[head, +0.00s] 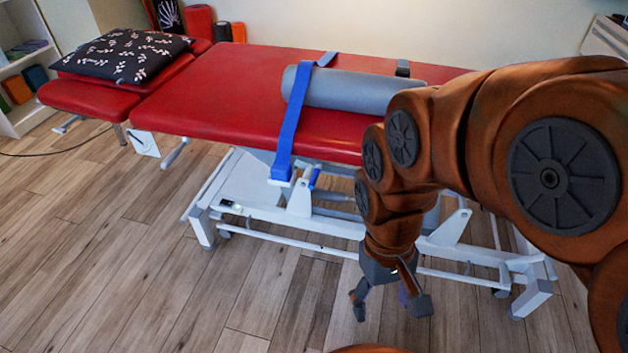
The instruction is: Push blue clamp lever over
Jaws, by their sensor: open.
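The blue clamp lever (315,177) is a short blue handle beside a white clamp bracket (300,196), below the near edge of the red treatment table (235,98). The lever looks steeply tilted, and its lower end is hard to make out. A blue strap (288,133) runs over a grey roll (345,88) and hangs down to the clamp. My gripper (389,306) points down with its fingers spread and nothing between them. In the picture it is below and right of the lever, apart from it, in front of the table's lower frame.
The white table frame (290,236) with castors stands behind my gripper. A patterned black pillow (122,55) lies on the table's far left end. Shelves (22,60) stand at the left edge. The wooden floor (130,260) at the front left is clear.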

